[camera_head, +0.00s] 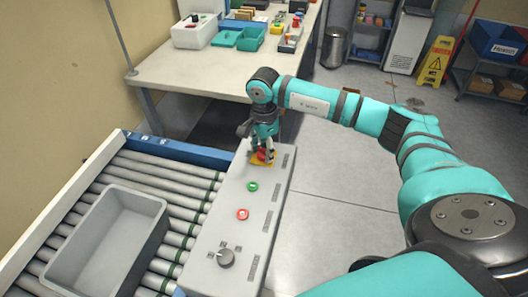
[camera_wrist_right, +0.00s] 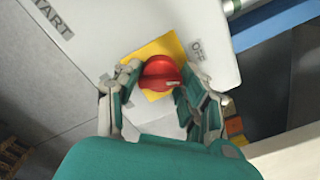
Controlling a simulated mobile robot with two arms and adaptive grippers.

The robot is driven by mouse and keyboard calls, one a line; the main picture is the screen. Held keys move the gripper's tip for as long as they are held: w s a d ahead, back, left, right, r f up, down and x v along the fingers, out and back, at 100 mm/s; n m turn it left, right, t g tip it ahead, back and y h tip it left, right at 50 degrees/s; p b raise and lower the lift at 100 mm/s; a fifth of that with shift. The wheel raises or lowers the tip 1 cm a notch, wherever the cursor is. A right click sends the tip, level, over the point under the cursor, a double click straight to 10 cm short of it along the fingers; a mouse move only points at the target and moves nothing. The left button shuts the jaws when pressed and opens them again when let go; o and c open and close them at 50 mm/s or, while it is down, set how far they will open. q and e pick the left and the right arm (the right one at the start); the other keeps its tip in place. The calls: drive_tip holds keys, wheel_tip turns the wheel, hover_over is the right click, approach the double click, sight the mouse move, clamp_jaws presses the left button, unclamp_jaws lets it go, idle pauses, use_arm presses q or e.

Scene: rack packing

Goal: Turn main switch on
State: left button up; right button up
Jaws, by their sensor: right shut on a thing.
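The main switch is a red rotary knob (camera_head: 262,155) on a yellow plate at the far end of the grey control panel (camera_head: 235,195). In the right wrist view the red knob (camera_wrist_right: 161,72) sits between my fingers, with the yellow plate (camera_wrist_right: 160,50) behind it and an "OFF" label (camera_wrist_right: 197,48) beside it. My right gripper (camera_head: 263,152) points down over the switch and is shut on the knob; it also shows in the wrist view (camera_wrist_right: 160,85). My left gripper is not in view.
The panel also carries a green button (camera_head: 252,187), a red button (camera_head: 242,214) and a dark selector knob (camera_head: 225,258). A grey bin (camera_head: 150,205) stands on the roller conveyor (camera_head: 175,185) at left. A white table (camera_head: 190,70) with trays stands behind.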

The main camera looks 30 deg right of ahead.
sight(264, 150)
drive_tip(key=m+b, duration=0.1)
drive_tip(key=m, duration=0.5)
drive_tip(key=shift+w+m+b, duration=0.1)
drive_tip(key=shift+m+b, duration=0.2)
drive_tip(key=shift+b, duration=0.05)
drive_tip(key=m, duration=0.3)
drive_tip(key=shift+b, duration=0.3)
drive_tip(key=shift+r+m, duration=0.1)
drive_tip(key=shift+m, duration=1.7)
drive_tip(key=o, duration=1.1)
drive_tip(key=shift+o, duration=0.2)
wheel_tip(264, 150, up, 12)
